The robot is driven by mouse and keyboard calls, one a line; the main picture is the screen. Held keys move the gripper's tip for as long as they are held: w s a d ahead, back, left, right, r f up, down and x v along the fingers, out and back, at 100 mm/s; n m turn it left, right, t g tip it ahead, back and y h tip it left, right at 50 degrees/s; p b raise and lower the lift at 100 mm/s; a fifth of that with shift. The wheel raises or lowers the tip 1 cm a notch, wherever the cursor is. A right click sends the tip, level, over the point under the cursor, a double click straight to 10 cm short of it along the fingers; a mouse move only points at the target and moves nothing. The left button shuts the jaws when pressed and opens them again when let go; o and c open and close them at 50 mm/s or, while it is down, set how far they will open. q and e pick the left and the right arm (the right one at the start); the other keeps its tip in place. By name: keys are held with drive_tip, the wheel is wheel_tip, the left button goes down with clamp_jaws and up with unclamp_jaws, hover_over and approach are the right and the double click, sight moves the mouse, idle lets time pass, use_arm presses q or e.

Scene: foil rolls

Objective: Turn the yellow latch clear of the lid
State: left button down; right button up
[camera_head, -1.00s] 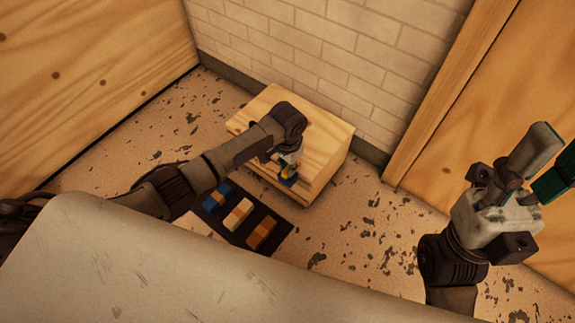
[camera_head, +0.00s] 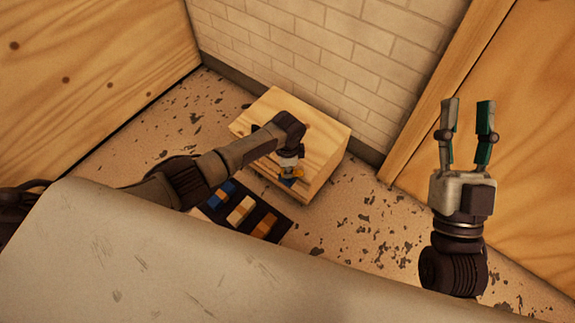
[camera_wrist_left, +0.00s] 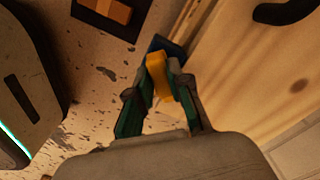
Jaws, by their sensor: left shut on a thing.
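The yellow latch (camera_wrist_left: 158,70) shows in the left wrist view between the fingers of my left gripper (camera_wrist_left: 160,84), which is shut on it. In the head view the latch (camera_head: 298,173) is a small yellow patch at the front of the wooden box (camera_head: 318,150), partly hidden by my left gripper (camera_head: 290,172). A dark blue piece (camera_wrist_left: 170,46) sits just beyond the latch. I cannot tell the latch's exact angle to the lid. My right gripper (camera_head: 467,118) is open and empty, fingers pointing up, at the right and away from the box.
A black tray (camera_head: 262,208) with blue, cream and orange blocks lies on the speckled floor in front of the box. A brick wall (camera_head: 310,50) stands behind the box. Wooden panels rise at left (camera_head: 90,70) and right (camera_head: 500,130). Speckled floor right of the box is clear.

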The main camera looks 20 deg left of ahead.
use_arm(q)
drive_tip(key=m, duration=0.3)
drive_tip(key=shift+m+p, duration=0.35)
drive_tip(key=shift+m, duration=2.45)
use_arm(e)
drive_tip(key=shift+w+f+g+h, duration=0.25)
drive_tip(key=shift+w+f+g, duration=0.15)
drive_tip(key=shift+f+g, duration=0.25)
drive_tip(key=shift+w+f+g+h, duration=0.2)
drive_tip(key=shift+w+f+g, duration=0.2)
drive_tip(key=shift+f, duration=0.4)
drive_tip(key=shift+w+f+g+h, duration=0.25)
drive_tip(key=shift+w+f+g, duration=0.1)
drive_tip(key=shift+f+g, duration=0.3)
drive_tip(key=shift+f, duration=0.1)
use_arm(q)
drive_tip(key=c, duration=1.1)
unclamp_jaws()
drive_tip(key=shift+r, duration=0.1)
wheel_tip(320, 180, up, 12)
drive_tip(key=shift+f, duration=0.1)
